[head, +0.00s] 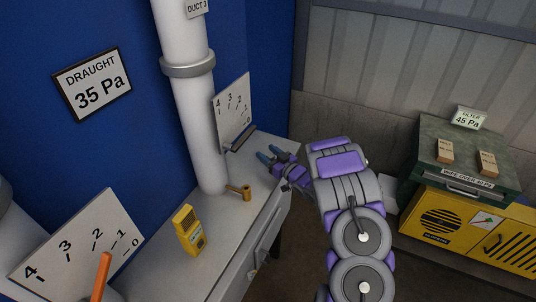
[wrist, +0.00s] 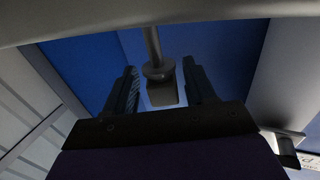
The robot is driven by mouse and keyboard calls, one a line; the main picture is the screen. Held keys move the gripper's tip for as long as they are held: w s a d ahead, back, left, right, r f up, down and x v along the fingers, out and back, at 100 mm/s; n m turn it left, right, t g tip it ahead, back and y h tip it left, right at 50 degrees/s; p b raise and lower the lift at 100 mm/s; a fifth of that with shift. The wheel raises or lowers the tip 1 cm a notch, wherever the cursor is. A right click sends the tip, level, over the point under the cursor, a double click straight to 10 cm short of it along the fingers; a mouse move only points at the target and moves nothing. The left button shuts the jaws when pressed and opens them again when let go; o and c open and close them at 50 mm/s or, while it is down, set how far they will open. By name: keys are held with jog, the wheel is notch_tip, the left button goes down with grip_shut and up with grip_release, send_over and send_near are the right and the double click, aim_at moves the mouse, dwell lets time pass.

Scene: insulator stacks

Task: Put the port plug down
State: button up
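My gripper (head: 269,157) reaches over the far end of the grey bench, right of the white duct (head: 200,130) and below the far dial plate (head: 233,110). In the wrist view my gripper (wrist: 160,88) has its two dark fingers apart. A grey stem with a round collar and a flat block (wrist: 162,90) shows between them, with gaps to both fingers; I cannot tell whether it is near or behind them. A small brass-coloured fitting (head: 246,193) is on the bench at the duct's foot. I cannot tell for sure which piece is the port plug.
A yellow handheld meter (head: 188,230) stands on the bench (head: 225,240). An orange lever (head: 102,275) is in front of the near dial plate (head: 75,250). At right, a green case (head: 435,150) bearing two small blocks sits on a yellow cabinet (head: 435,222).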

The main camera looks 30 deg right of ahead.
jog(key=v, duration=1.2)
jog(key=w+d+r+g+h, duration=0.2)
jog(key=d+g+h, duration=0.1)
jog(key=h, duration=0.1)
jog(key=s+r+m+g+h, duration=0.3)
jog(key=s+r+g+h, duration=0.3)
jog(key=s+r, duration=0.3)
jog(key=s+a+r+g+y, duration=0.2)
jog(key=s+a+g, duration=0.3)
jog(key=s+a, duration=0.8)
jog(key=s+a+r+g+y, duration=0.3)
jog(key=s+a+g, duration=0.2)
jog(key=s+a, duration=0.8)
jog(key=s, duration=0.6)
jog(key=shift+a+r, duration=0.25)
jog(key=shift+s, duration=0.1)
